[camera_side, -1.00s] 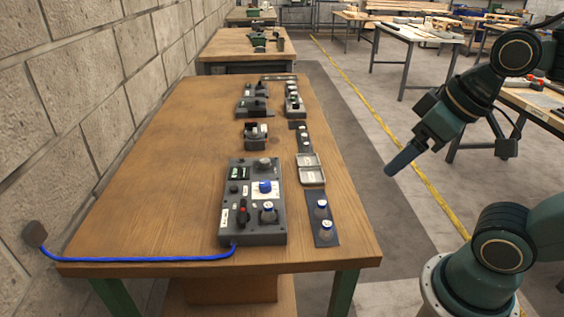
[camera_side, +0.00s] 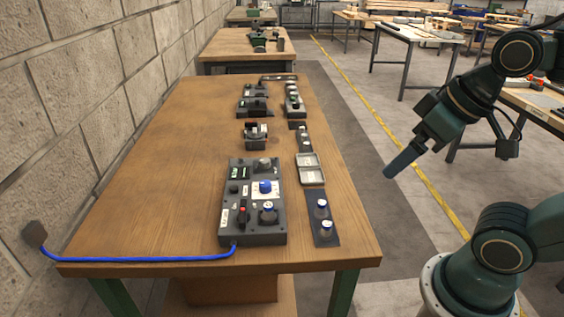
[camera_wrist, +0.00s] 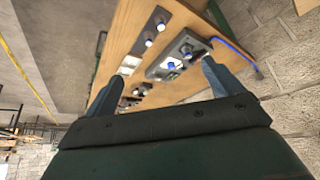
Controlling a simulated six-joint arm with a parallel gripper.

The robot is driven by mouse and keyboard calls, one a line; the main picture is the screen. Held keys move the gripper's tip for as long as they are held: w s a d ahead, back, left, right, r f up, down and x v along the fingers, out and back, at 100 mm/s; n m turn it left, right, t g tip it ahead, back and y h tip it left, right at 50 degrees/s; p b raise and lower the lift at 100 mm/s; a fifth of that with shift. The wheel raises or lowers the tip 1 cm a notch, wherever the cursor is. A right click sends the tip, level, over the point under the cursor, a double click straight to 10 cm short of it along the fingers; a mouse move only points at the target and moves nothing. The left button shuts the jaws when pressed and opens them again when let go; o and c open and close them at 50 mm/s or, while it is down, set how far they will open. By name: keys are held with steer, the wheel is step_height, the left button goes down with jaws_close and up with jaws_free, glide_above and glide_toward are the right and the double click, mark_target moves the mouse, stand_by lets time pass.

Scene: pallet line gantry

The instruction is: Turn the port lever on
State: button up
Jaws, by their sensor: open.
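A dark grey control panel (camera_side: 231,203) lies on the wooden table (camera_side: 180,165); it also shows in the wrist view (camera_wrist: 192,43) between my fingers, some distance off. It carries a blue knob (camera_side: 265,187), a small red-and-black lever (camera_side: 243,215), a blue-and-silver knob (camera_side: 268,212) and a grey knob (camera_side: 264,164). The labels are too small to read, so I cannot tell which control is the port lever or how it is set. My gripper (camera_side: 391,173) hangs in the air right of the table, pointing down-left, open and touching nothing. Its two fingers stand apart in the wrist view (camera_wrist: 165,76).
Several dark fixtures sit farther back. A blue cable (camera_side: 140,260) runs from the panel to the left. The table's left part is clear.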

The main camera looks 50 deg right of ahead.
steer(key=shift+o, duration=0.3)
steer(key=shift+w+a+r, duration=0.1)
steer(key=shift+w+r, duration=0.2)
steer(key=shift+w, duration=0.25)
steer(key=n+g, duration=0.6)
steer(key=n, duration=0.3)
glide_above(243, 210)
step_height(243, 210, down, 8)
steer(key=shift+f, duration=0.25)
steer(key=shift+f, duration=0.1)
step_height(243, 210, down, 14)
steer(key=shift+r, duration=0.2)
steer(key=c, duration=0.9)
